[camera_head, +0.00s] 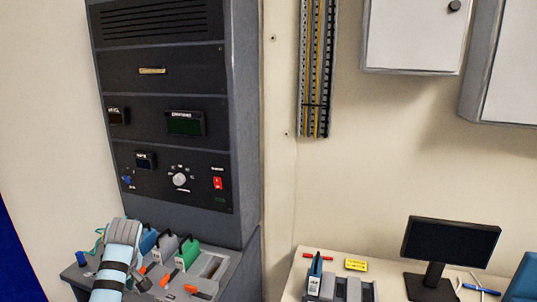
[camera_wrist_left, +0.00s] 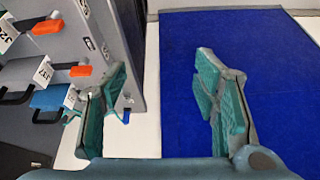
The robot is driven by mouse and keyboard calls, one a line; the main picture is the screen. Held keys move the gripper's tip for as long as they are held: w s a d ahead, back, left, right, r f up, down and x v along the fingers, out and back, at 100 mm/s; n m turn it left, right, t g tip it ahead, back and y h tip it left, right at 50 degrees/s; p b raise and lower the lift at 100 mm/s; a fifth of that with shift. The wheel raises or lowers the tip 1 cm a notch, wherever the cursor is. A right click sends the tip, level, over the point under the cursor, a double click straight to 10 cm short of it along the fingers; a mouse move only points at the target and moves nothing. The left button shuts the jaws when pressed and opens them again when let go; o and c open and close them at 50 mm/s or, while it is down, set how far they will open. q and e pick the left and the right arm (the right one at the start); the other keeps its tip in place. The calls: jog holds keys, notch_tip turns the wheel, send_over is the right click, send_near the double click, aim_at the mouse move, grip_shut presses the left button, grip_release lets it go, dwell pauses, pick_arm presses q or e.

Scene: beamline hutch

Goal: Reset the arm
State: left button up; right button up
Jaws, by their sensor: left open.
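My left arm (camera_head: 120,262) comes up from the bottom left in the head view, in front of the left end of the rack's grey shelf. Its wrist hides most of the left gripper there. In the left wrist view, my left gripper (camera_wrist_left: 160,68) has its two teal-padded fingers spread wide, with nothing between them. The left finger overlaps the edge of the grey shelf in that view; I cannot tell whether they touch. My right gripper is not in view.
A dark instrument rack (camera_head: 170,75) stands behind the grey shelf (camera_head: 232,268), which holds a green block (camera_head: 188,252), other handled blocks and orange levers. A bench (camera_head: 385,272) with a monitor (camera_head: 450,243) is at right. A blue surface (camera_wrist_left: 235,35) lies beyond the fingers.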

pick_arm(q)
jog(key=s+d+f+m+h, duration=0.1)
jog(key=s+d+f+m, duration=0.2)
jog(key=f, duration=0.8)
jog(key=s+f+m, duration=0.2)
jog(key=s+f, duration=0.4)
jog(key=f, duration=0.5)
jog(key=s+d+f+m+h, duration=0.1)
jog(key=s+d+f+m, duration=0.2)
jog(key=f, duration=0.8)
jog(key=s+d+f+m, duration=0.1)
jog(key=s+f, duration=0.4)
jog(key=s, duration=0.7)
jog(key=s+d+f+m+h+b, duration=0.1)
jog(key=s+f+m, duration=0.2)
jog(key=s, duration=0.9)
jog(key=s+d+f+m, duration=0.2)
jog(key=s+f, duration=0.5)
jog(key=s, duration=0.5)
jog(key=shift+h, duration=0.3)
jog(key=shift+d+f, duration=0.1)
